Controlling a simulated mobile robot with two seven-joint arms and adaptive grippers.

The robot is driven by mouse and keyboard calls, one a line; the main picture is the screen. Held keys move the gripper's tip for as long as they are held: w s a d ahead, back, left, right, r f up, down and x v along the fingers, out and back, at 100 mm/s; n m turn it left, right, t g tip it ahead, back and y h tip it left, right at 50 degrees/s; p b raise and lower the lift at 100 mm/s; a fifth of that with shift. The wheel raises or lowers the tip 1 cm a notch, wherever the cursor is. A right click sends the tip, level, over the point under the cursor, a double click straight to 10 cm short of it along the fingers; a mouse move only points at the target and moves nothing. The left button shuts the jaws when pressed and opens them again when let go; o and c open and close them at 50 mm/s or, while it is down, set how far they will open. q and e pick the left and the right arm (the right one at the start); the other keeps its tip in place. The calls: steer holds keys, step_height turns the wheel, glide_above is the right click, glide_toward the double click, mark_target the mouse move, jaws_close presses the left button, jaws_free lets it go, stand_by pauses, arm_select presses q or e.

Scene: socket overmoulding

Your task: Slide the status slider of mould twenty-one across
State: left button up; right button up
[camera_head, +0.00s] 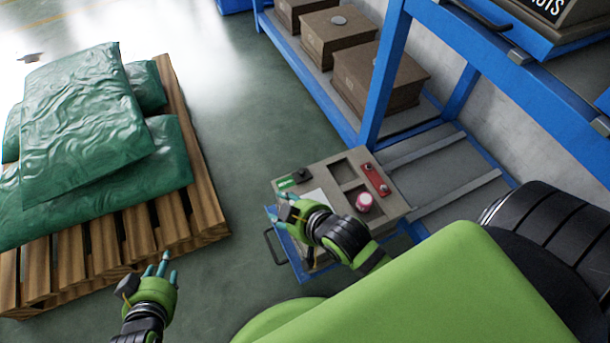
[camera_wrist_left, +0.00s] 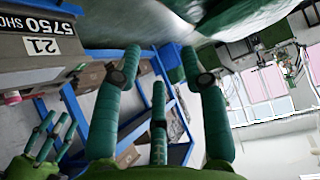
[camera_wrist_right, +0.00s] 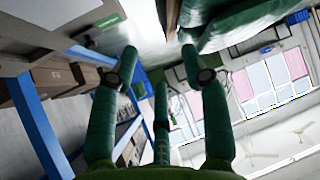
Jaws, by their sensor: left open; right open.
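A flat grey-brown mould (camera_head: 324,177) lies on a small blue cart. At its far left corner are a green label (camera_head: 287,183) and a black block (camera_head: 305,173). They also show in the right wrist view as a green label (camera_wrist_right: 109,20) and black piece (camera_wrist_right: 84,39). In the left wrist view a grey-brown block carries a plate reading 21 (camera_wrist_left: 42,46). The slider itself is too small to make out. My right gripper (camera_head: 279,206) is open, at the mould's left edge near the green label. My left gripper (camera_head: 157,265) is open and empty, left of the cart.
A red bar (camera_head: 375,180) and pink round piece (camera_head: 364,203) sit on the mould's right side. Blue racking (camera_head: 385,70) with brown boxes stands behind. A pallet (camera_head: 200,190) with green sacks stands left. Clear floor (camera_head: 235,130) lies between.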

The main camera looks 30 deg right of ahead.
steer(key=w+a+r+n+y+b, duration=0.2)
steer(key=a+n+y+b, duration=0.1)
steer(key=a, duration=0.3)
steer(key=n+g+h, duration=0.2)
steer(key=g, duration=0.5)
glide_toward(302, 171)
steer(key=f, duration=0.1)
steer(key=b+x, duration=0.1)
steer(key=x, duration=0.3)
steer(key=shift+a+b, duration=0.1)
steer(key=shift+b, duration=0.3)
steer(key=f, duration=0.1)
steer(key=b, duration=0.1)
steer(key=w+a+f, duration=0.1)
steer(key=shift+f+t, duration=0.3)
steer(key=shift+f, duration=0.15)
arm_select(q)
steer(key=d+r+t+h, duration=0.1)
steer(key=r+t+h, duration=0.1)
steer(key=r, duration=0.5)
steer(key=d+r+m+t+h, duration=0.1)
steer(key=d+r+t, duration=0.1)
steer(key=r+t, duration=0.3)
steer(key=d+r+t+h, duration=0.2)
steer(key=r+t, duration=0.2)
steer(key=r, duration=0.6)
steer(key=shift+w+d+m+h, duration=0.25)
steer(key=shift+w+m+h, duration=0.05)
steer(key=shift+w+m, duration=0.15)
